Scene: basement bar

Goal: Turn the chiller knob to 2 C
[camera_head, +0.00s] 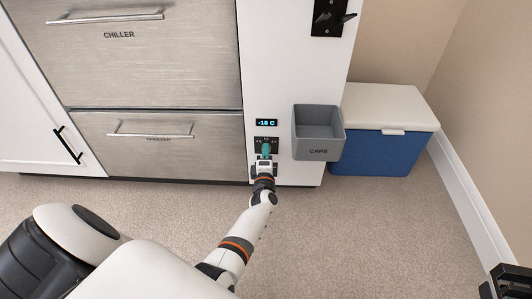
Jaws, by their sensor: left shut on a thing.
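The teal knob (266,148) sits on a small dark plate (260,139) low on the white panel. The display (266,123) just above it reads -18 C. My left gripper (265,160) reaches in from below and is shut on the knob, hiding much of it. The knob's pointer and the plate's marks are too small to read. The upper steel drawer (170,70) is labelled CHILLER. A black part of my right gripper (507,284) shows at the bottom right corner, and its jaws cannot be made out.
A grey bin (318,152) marked CAPS sticks out from the panel just right of the knob. A black bracket (330,18) is mounted higher up. A blue cooler (385,152) with a white lid stands at the right wall. The lower drawer (150,155) is closed. The carpet is clear.

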